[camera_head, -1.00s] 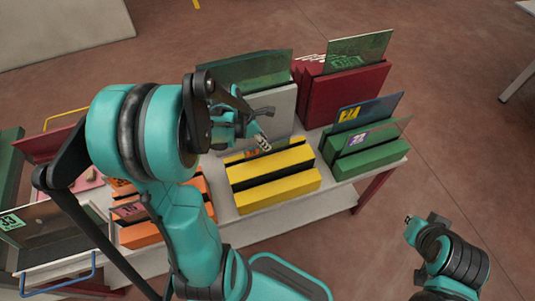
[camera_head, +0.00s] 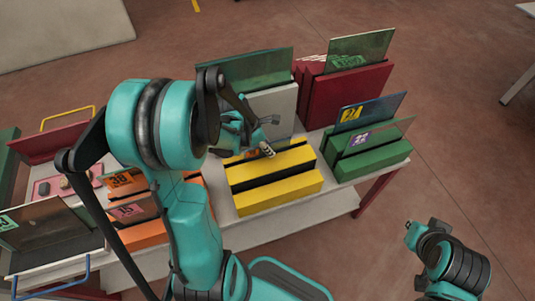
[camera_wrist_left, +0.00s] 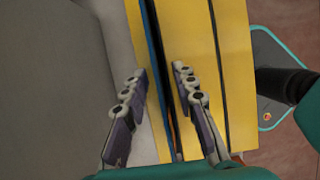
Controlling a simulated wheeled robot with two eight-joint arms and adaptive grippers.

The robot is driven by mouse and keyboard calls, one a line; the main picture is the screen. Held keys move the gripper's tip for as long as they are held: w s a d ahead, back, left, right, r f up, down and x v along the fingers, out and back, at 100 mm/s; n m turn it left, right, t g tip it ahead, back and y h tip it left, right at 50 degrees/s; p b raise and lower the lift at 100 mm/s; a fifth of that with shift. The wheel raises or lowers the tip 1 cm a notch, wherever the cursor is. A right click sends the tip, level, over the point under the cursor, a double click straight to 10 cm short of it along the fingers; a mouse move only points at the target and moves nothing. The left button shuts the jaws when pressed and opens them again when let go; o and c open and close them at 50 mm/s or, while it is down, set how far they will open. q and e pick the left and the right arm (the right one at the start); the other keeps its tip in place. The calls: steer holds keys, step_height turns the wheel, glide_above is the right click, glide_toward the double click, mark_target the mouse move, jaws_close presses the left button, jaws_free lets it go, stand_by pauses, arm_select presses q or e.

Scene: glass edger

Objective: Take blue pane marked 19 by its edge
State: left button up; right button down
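A thin blue pane edge (camera_wrist_left: 154,50) stands upright in a slot of the yellow rack (camera_wrist_left: 185,25) in the left wrist view. In the head view a pane with an orange label (camera_head: 250,154) stands in the yellow rack (camera_head: 275,188), mostly hidden by my left gripper; its number cannot be read. My left gripper (camera_head: 268,136) is over this rack. In the left wrist view its fingers (camera_wrist_left: 166,105) are apart, one on each side of the pane edge, and hold nothing. My right arm is at the lower right of the head view; its finger state cannot be made out.
A green rack (camera_head: 370,160) at right holds a blue pane with a yellow label (camera_head: 375,108) and a clear pane. Grey (camera_head: 275,105) and dark red (camera_head: 335,95) racks stand behind. An orange rack (camera_head: 145,235) with panes is at left.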

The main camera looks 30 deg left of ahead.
arm_select(q)
steer(key=shift+f, duration=0.1)
jaws_close()
stand_by(0.4)
